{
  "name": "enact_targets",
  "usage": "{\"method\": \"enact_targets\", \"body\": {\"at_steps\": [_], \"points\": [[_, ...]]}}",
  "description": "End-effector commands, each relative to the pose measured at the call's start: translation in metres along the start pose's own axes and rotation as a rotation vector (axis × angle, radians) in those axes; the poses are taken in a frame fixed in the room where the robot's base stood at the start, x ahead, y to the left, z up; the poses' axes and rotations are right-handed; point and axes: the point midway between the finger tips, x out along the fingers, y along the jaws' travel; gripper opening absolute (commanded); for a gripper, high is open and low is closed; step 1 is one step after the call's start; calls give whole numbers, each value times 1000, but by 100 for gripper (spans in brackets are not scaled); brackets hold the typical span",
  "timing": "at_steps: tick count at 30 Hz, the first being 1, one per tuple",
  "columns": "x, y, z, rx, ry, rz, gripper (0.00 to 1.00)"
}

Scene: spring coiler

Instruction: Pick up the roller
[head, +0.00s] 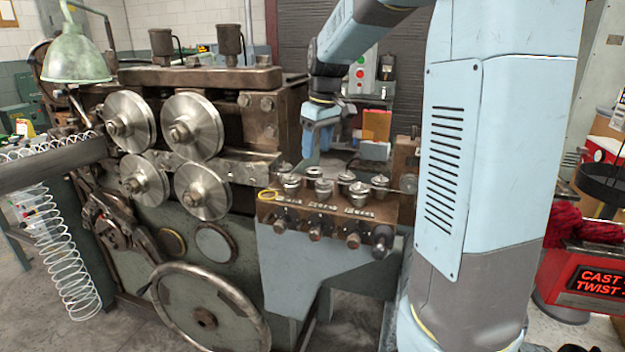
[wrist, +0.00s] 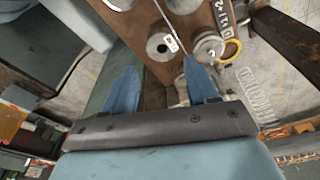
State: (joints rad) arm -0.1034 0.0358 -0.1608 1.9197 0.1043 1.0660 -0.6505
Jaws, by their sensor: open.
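Several small metal rollers (head: 323,188) stand on a brown rack (head: 335,212) on the front of the coiling machine. In the wrist view, one grey roller with a dark centre hole and a white tag (wrist: 158,51) lies just ahead of the space between my fingertips. Another roller (wrist: 208,46) stands to its right, close to the right fingertip. My gripper (wrist: 160,67) is open, with nothing between its blue fingers. In the head view my gripper (head: 320,147) hangs fingers-down above and behind the rack, apart from the rollers. The frames do not show which roller is meant.
Large steel feed rolls (head: 193,127) and a handwheel (head: 208,310) are on the machine to the left. A yellow ring (head: 268,195) lies at the rack's left end. A wire spring (head: 62,255) hangs at far left. A red box (head: 588,280) stands at right.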

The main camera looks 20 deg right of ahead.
Motion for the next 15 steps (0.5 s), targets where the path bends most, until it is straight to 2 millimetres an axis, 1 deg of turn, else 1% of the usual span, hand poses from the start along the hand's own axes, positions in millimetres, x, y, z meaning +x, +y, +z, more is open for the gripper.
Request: {"method": "enact_targets", "body": {"at_steps": [1,8,15], "points": [[5,0,0,0,0,0,58],[17,-1,1,0,0,0,58],[49,-3,6,0,-3,-1,58]]}}
